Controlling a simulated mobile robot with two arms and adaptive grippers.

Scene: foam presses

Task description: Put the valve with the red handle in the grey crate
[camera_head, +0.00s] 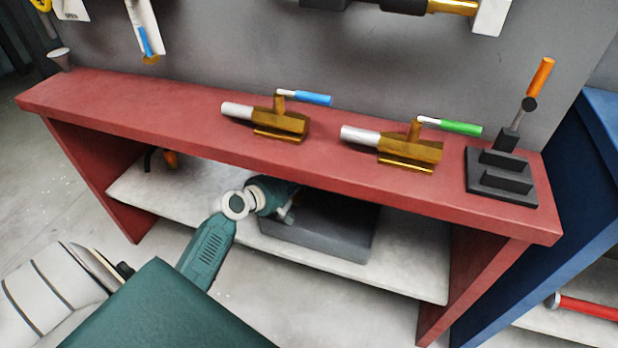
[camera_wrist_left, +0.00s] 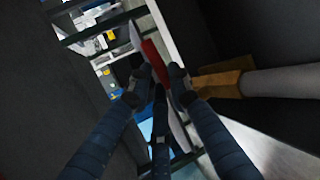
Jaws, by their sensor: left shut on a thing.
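The grey crate (camera_head: 312,241) stands on the pale lower shelf under the red bench, partly hidden by my left arm. My left gripper (camera_head: 290,206) is at the crate's left part, beneath the bench top. In the left wrist view my gripper (camera_wrist_left: 160,88) is shut on the red handle (camera_wrist_left: 153,62) of a valve. The valve's brass body (camera_wrist_left: 218,82) and grey pipe (camera_wrist_left: 283,81) extend to the right of the fingers, close to dark surfaces. The head view mostly hides this valve, so I cannot tell whether it touches the crate floor. My right gripper is not in view.
On the red bench (camera_head: 200,131) lie a blue-handled valve (camera_head: 282,122), a green-handled valve (camera_head: 412,148) and a black fixture with an orange handle (camera_head: 503,190). The bench top overhangs the shelf (camera_head: 415,265), which has free room right of the crate.

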